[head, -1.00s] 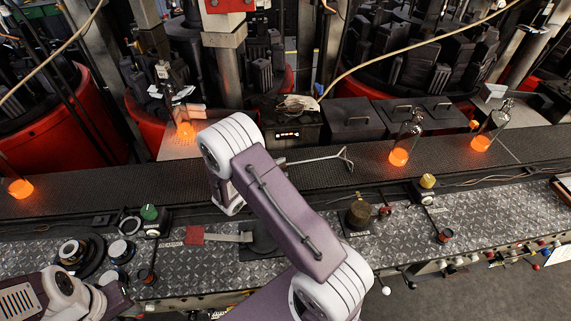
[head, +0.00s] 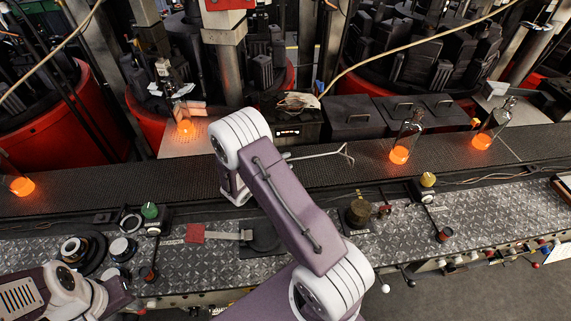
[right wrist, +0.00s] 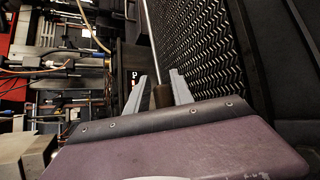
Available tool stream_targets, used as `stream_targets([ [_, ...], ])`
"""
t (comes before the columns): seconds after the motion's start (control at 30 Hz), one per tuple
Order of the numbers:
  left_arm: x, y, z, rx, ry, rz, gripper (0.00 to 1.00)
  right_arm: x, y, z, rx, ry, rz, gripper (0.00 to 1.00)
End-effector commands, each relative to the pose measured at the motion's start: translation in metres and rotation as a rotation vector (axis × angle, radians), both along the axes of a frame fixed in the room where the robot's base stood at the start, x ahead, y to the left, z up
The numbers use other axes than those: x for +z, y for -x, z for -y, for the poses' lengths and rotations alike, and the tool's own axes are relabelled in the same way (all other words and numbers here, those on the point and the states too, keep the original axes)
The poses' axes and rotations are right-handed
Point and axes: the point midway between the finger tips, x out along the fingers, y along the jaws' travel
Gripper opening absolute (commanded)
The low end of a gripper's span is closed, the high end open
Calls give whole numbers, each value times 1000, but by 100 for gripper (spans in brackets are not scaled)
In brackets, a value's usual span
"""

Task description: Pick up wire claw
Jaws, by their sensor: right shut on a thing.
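The wire claw (head: 318,155) is a thin metal rod with a bent end, above the dark conveyor in the head view. My right arm reaches across the bench and hides its near end. In the right wrist view the claw's rod (right wrist: 151,35) runs up from a brown handle. My right gripper (right wrist: 161,88) is shut on that handle, with a grey finger on each side. In the head view this gripper is hidden behind my arm. Links of my left arm show at the lower left, but its gripper does not.
The conveyor (head: 95,190) carries glowing orange bottles, including one bottle (head: 400,155) right of the claw and another (head: 484,140) farther right. A metal tread-plate bench (head: 315,232) with knobs and levers lies in front. Black boxes (head: 352,118) and red-based mould machines stand behind.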

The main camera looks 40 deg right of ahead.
Motion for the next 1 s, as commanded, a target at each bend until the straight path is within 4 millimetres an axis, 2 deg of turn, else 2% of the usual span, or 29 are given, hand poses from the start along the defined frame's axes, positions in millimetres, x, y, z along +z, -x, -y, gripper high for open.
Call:
stream_targets([
  [0.2, -9, 0, 0, 0, 0, 0, 36, 35, 4, 0, 0, 1, 4, 0],
  [0.57, -27, 0, 0, 0, 0, 0, 36, 87, 93, 6, 1, 1, 4, 0],
  [0.63, -48, 0, 0, 0, 0, 1, 36, 83, 97, 7, -2, 3, 10, 0],
  [0.73, -64, 0, 0, 0, 0, -1, 36, 89, 104, 7, -4, 3, 9, 0],
  [1.0, -80, 0, 0, 0, 0, 0, 36, 99, 116, 8, -1, 1, 1, 0],
])
